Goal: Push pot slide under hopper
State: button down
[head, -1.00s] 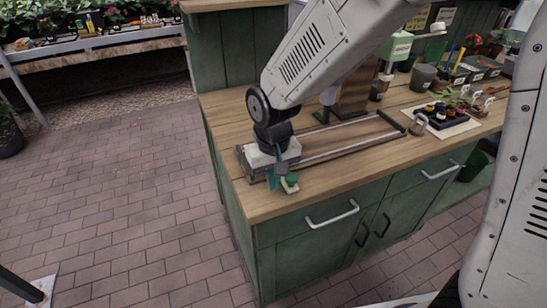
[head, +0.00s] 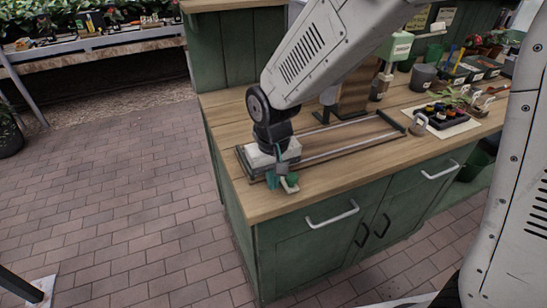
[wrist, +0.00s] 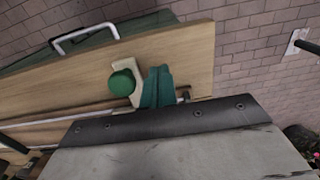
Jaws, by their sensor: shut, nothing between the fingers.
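The pot slide is a rail frame (head: 345,150) lying on the wooden bench top, with two long rails running right to a dark end bar. A pale block with a round green knob (head: 291,180) sits at its near left end; the knob shows in the wrist view (wrist: 122,83) too. My gripper (head: 273,180) is shut, with teal fingertips (wrist: 158,87) pointing down right beside the pale block. Whether they touch it I cannot tell. The light green hopper (head: 397,46) stands on a post at the back of the rails. My arm hides part of the slide and hopper stand.
A dark tray of small colored pots (head: 440,114) lies right of the rails, near a metal padlock-shaped item (head: 418,124). Several pots and trays stand at the back right. Bench edges lie close on the left and front; drawer handles (head: 333,215) stick out below.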

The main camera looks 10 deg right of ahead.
dwell(0.5)
jog(key=w+d, duration=0.1)
jog(key=d, duration=0.5)
jog(key=w+d, duration=0.2)
jog(key=d, duration=0.4)
jog(key=w+d, duration=0.2)
jog(key=d, duration=0.3)
jog(key=shift+d, duration=0.4)
jog(key=r, duration=0.1)
jog(key=a+r, duration=0.1)
jog(key=r, duration=0.3)
jog(key=shift+s+a, duration=0.15)
jog(key=shift+a, duration=0.15)
jog(key=shift+s, duration=0.1)
jog(key=s+d+r+m, duration=0.1)
jog(key=s+r, duration=0.3)
jog(key=s, duration=0.4)
jog(key=s+d+r+m+t, duration=0.1)
jog(key=s+r, duration=0.3)
jog(key=s, duration=0.4)
jog(key=s+d+r+m, duration=0.1)
jog(key=s+r, duration=0.3)
jog(key=s, duration=0.4)
jog(key=shift+d+r, duration=0.15)
jog(key=shift+d, duration=0.6)
